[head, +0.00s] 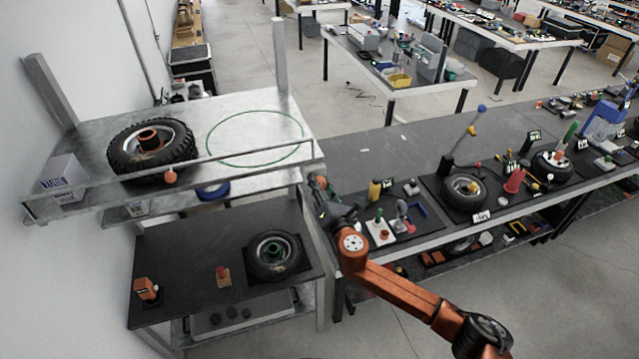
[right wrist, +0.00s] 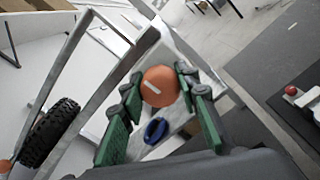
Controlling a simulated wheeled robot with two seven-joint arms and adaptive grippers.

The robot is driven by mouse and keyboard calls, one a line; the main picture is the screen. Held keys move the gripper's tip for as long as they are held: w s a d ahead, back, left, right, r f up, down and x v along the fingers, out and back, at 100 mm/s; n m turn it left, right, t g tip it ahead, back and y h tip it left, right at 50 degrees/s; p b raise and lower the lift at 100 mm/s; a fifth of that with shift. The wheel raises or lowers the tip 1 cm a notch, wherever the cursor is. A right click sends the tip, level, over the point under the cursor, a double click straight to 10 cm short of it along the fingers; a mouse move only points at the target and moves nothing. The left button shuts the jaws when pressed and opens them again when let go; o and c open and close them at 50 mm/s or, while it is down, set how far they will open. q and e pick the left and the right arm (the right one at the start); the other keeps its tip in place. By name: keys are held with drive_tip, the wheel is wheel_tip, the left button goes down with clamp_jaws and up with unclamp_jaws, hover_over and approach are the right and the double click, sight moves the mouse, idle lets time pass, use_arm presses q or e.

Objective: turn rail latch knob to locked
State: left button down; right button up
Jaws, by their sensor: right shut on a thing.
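An orange round knob (right wrist: 160,88) with a white line across its face sits at the right end of the upper shelf's rail. My right gripper (right wrist: 160,92) has its green-padded fingers on both sides of this knob and is shut on it. The white line runs diagonally in the right wrist view. In the head view, my right gripper (head: 322,200) is at the rack's right front corner, and it largely hides the knob there. A second orange knob (head: 171,176) is on the front rail, left of centre. My left gripper is not in view.
The rack's upper shelf (head: 215,108) holds a black tyre (head: 150,150), a white box (head: 62,175) and a green ring mark (head: 255,138). A blue ring (right wrist: 155,130) shows below the knob. A long workbench (head: 390,150) with several parts stands right of the rack.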

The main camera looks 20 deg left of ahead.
drive_tip(key=shift+f, duration=0.15)
drive_tip(key=o, duration=1.2)
drive_tip(key=shift+c, duration=0.2)
drive_tip(key=shift+s, duration=0.1)
drive_tip(key=v, duration=1.2)
